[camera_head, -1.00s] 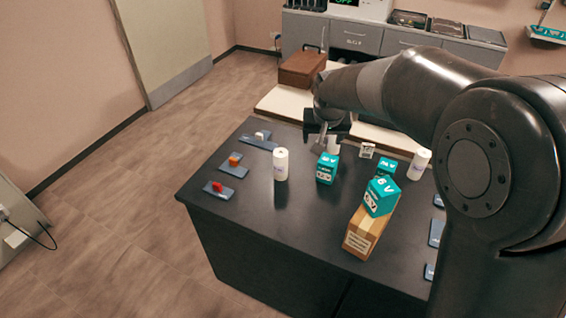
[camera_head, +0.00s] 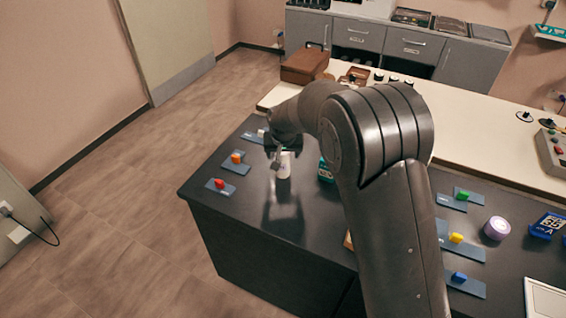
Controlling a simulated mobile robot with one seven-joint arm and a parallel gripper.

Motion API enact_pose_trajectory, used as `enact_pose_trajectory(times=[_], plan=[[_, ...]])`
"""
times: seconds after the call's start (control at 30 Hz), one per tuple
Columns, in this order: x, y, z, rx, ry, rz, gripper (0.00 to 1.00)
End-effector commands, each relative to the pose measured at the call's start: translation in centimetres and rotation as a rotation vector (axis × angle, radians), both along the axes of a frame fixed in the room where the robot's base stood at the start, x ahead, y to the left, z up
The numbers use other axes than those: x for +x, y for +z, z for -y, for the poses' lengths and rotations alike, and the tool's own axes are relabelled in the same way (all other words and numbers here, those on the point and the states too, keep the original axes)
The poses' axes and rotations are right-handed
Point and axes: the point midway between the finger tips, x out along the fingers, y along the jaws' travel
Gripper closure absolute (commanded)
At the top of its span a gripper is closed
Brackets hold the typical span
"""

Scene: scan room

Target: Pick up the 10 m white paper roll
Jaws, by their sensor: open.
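A white paper roll (camera_head: 284,170) stands upright on the dark tabletop (camera_head: 255,205), left of the middle. Its label is too small to read, so I cannot tell if it is the 10 m one. My gripper (camera_head: 280,158) is open, pointing down at the top of this roll. One finger shows in front of the roll's upper left; I cannot tell if the fingers touch it. The other white rolls are hidden behind my arm.
A teal box (camera_head: 325,171) stands just right of the roll, partly behind my arm. Small plates with a red block (camera_head: 219,183) and an orange block (camera_head: 237,157) lie to the left. A purple-white round item (camera_head: 497,228) sits on the right.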

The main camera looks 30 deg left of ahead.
Motion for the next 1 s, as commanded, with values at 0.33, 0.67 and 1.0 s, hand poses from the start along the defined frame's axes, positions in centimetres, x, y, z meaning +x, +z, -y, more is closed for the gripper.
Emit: enact_pose_trajectory(times=[0.33,0.67,1.0], plan=[[1.3,-4.3,-0.7,-0.002,0.000,-0.001,0.32],[1.4,-4.5,-0.7,-0.001,0.000,0.000,0.39],[1.4,-4.5,-0.7,-0.001,0.000,0.000,0.67]])
